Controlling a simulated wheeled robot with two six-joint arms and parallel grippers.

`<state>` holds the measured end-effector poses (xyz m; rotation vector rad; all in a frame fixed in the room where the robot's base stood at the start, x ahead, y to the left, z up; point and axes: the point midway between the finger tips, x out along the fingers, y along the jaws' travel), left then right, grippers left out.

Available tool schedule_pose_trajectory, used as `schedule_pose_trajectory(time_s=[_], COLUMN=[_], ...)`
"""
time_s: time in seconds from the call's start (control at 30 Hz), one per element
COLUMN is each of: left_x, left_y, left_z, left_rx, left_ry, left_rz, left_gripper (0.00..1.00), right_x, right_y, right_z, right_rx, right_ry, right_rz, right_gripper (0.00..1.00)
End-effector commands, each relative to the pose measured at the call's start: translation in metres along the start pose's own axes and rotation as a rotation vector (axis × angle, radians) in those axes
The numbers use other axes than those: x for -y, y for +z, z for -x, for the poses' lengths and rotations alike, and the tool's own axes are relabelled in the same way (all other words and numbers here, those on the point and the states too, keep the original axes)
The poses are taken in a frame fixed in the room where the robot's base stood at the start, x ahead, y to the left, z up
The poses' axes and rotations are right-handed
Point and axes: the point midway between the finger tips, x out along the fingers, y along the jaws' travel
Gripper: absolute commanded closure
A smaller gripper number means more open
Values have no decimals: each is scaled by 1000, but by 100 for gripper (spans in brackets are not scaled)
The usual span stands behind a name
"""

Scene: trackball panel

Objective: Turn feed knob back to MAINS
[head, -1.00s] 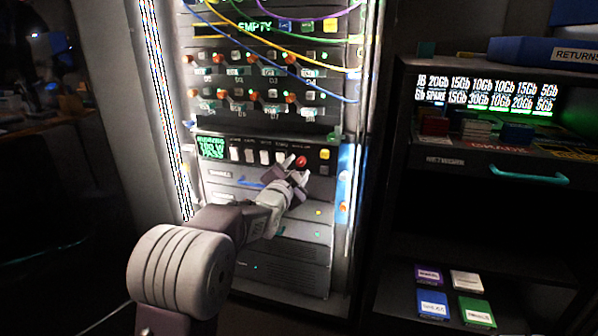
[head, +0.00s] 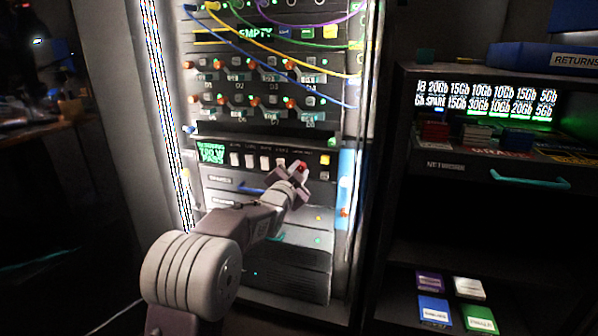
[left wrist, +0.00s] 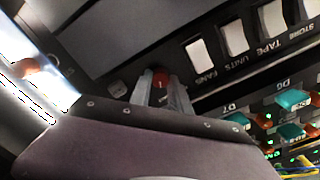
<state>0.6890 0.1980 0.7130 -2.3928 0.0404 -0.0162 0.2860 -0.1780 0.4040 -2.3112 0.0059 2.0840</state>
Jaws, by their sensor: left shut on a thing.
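The feed knob (head: 303,166) is a small red knob at the right end of the switch row on the rack panel. In the left wrist view the red knob (left wrist: 160,77) sits between the two pale fingers of my left gripper (left wrist: 162,94). My left gripper (head: 300,175) is shut on it, with a finger on each side. The fingers hide part of the knob, and its pointer and the MAINS mark cannot be made out. My right gripper is in neither view.
White rocker switches (head: 250,160) stand in a row left of the knob, and a yellow button (head: 324,159) is close on its right. Coloured cables (head: 290,62) hang across the upper rack. A dark shelf unit (head: 440,185) stands to the right.

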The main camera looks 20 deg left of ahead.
Motion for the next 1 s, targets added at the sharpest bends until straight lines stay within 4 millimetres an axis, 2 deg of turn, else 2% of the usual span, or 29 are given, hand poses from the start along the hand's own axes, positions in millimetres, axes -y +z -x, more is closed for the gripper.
schedule_pose_trajectory(time_s=[0.27, 1.0], left_x=[1, 2], left_y=[-2, 0], left_z=[0, 0], left_rx=[2, 3], left_ry=[2, 1], left_rz=[173, 826], left_gripper=[100, 100], right_x=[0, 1], right_y=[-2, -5], right_z=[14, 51], right_rx=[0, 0], right_ry=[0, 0], right_rz=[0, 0], right_gripper=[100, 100])
